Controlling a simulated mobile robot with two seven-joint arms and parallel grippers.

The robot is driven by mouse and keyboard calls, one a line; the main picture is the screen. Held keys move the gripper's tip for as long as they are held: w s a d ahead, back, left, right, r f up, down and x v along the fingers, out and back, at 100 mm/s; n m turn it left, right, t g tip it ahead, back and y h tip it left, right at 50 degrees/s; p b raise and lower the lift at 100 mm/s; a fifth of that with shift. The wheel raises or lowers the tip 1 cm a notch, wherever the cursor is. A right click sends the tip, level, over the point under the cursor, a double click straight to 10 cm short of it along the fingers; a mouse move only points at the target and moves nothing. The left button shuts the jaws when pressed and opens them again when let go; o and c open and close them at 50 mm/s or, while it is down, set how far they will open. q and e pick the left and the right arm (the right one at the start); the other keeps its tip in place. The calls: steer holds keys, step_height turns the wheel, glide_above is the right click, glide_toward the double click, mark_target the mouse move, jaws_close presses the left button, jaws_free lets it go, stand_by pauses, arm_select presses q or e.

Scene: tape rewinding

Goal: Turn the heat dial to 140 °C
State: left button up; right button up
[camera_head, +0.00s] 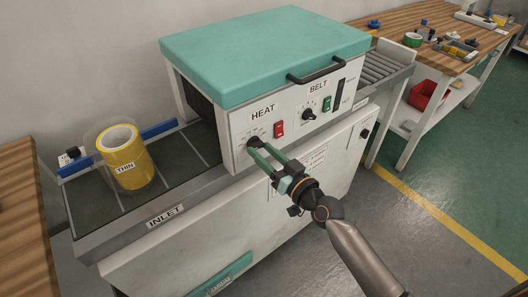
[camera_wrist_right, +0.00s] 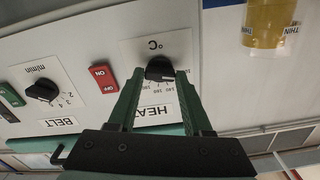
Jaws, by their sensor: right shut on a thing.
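The heat dial (camera_head: 254,141) is a black knob on the white front panel, beside the HEAT label. It also shows in the right wrist view (camera_wrist_right: 159,68), upside down, with a printed °C scale around it. My right gripper (camera_head: 254,146) reaches the dial from the front right, its two green fingers on either side of the knob. In the right wrist view the fingertips (camera_wrist_right: 160,74) are shut on the knob. The fingers hide part of the scale, so I cannot read the exact setting. My left gripper is not in view.
A red switch (camera_head: 279,129) sits right of the heat dial, and the belt dial (camera_head: 309,114) and a green switch (camera_head: 327,103) lie farther right. A yellow tape roll marked THIN (camera_head: 127,170) stands on the inlet belt. A wooden bench (camera_head: 398,26) stands behind right.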

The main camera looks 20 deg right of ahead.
jaws_close()
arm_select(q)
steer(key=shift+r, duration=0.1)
arm_select(e)
steer(key=shift+m, duration=0.7)
steer(key=m+p, duration=0.1)
steer(key=m, duration=0.6)
steer(key=shift+p, duration=0.3)
steer(key=shift+m, duration=1.2)
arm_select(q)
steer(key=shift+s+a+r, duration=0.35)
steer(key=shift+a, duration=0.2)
arm_select(e)
steer(key=shift+m, duration=0.4)
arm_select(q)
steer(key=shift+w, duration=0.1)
